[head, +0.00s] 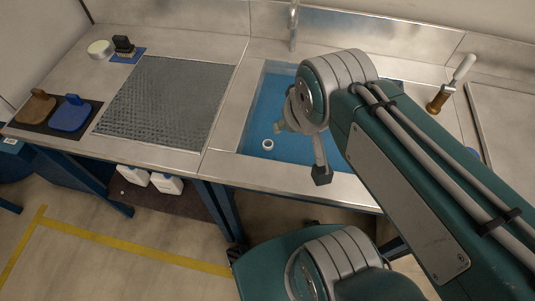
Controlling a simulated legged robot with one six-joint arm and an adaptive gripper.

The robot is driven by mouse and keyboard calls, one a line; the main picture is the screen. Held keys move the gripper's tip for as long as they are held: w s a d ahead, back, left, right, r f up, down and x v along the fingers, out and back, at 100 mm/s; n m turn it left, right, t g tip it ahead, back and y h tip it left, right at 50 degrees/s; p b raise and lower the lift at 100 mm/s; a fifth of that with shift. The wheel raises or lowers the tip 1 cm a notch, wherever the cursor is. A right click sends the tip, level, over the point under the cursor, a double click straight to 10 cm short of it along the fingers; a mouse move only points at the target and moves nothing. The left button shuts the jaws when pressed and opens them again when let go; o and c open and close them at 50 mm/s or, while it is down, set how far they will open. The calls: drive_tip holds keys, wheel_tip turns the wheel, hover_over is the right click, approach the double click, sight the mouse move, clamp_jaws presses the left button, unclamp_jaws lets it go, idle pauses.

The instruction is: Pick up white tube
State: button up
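A small white ring-shaped piece (268,145) lies in the blue sink basin (250,130), near its front left corner. It looks like the end of a white tube; its length cannot be made out. My gripper (300,152) hangs over the basin, to the right of the white piece and apart from it. Its fingers look spread, one towards the front with a dark tip and one towards the left, with nothing visible between them. My arm hides much of the basin's right side.
A metal faucet (293,25) stands behind the basin. A ribbed grey mat (170,103), brown block (36,108), blue block (71,114), dark brush (124,46) and white roll (100,50) are on the left.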

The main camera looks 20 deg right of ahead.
drive_tip(key=w+f+m+g, duration=0.2)
drive_tip(key=w+f+g, duration=0.1)
drive_tip(key=w+f, duration=0.45)
drive_tip(key=m+g, duration=0.2)
hover_over(268, 143)
drive_tip(key=f, duration=1)
drive_tip(key=shift+s+f, duration=0.15)
drive_tip(key=shift+s, duration=0.15)
wheel_tip(268, 143, down, 6)
drive_tip(key=shift+a+r, duration=0.1)
drive_tip(key=shift+a, duration=0.05)
drive_tip(key=shift+w+f, duration=0.15)
drive_tip(key=shift+f, duration=1.05)
drive_tip(key=shift+w+f, duration=0.15)
drive_tip(key=shift+f, duration=1)
clamp_jaws()
